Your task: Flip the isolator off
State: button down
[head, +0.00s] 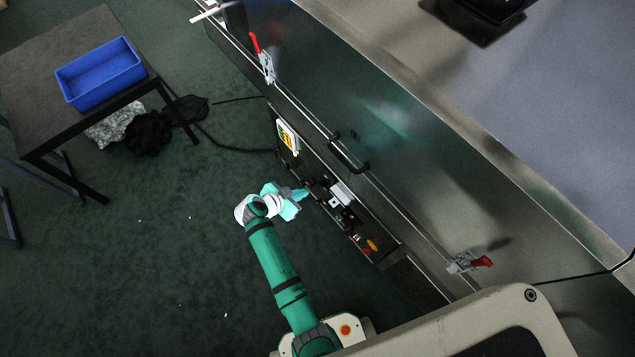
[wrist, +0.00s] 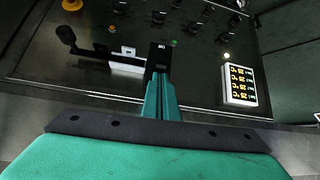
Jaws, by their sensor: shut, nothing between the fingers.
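The dark control panel (wrist: 110,75) fills the upper part of the wrist view. A black lever with a rounded knob (wrist: 66,35) sticks out from it, left of my fingers; it looks like the isolator handle, though I cannot read its position. A black block (wrist: 158,57) with a small pale marking is right ahead of my fingertips. My gripper (wrist: 162,80) is shut and empty, its teal fingers together, their tips at or just short of this block; contact cannot be told. In the head view my gripper (head: 304,194) is beside the panel front.
A lit display (wrist: 238,85) is at the right of the panel. A yellow and red button (wrist: 72,4) is at the upper left. In the head view, red-handled clamps (head: 266,65) and a black pull handle (head: 348,160) line the dryer. A blue bin (head: 100,75) stands on a table.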

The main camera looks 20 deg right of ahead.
aim_at(322, 184)
jog(key=shift+w+d+r+m+g+h, duration=0.2)
jog(key=shift+w+r+m, duration=0.1)
jog(key=shift+w+r, duration=0.2)
jog(key=shift+w+d+r+m+g+h, duration=0.15)
jog(key=shift+w+r+m, duration=0.15)
jog(key=shift+w+r, duration=0.15)
jog(key=x, duration=1)
jog(key=shift+f, duration=0.1)
jog(key=shift+a+f+h, duration=0.1)
jog(key=shift+a+h, duration=0.1)
jog(key=shift+h, duration=0.05)
jog(key=shift+s, duration=0.1)
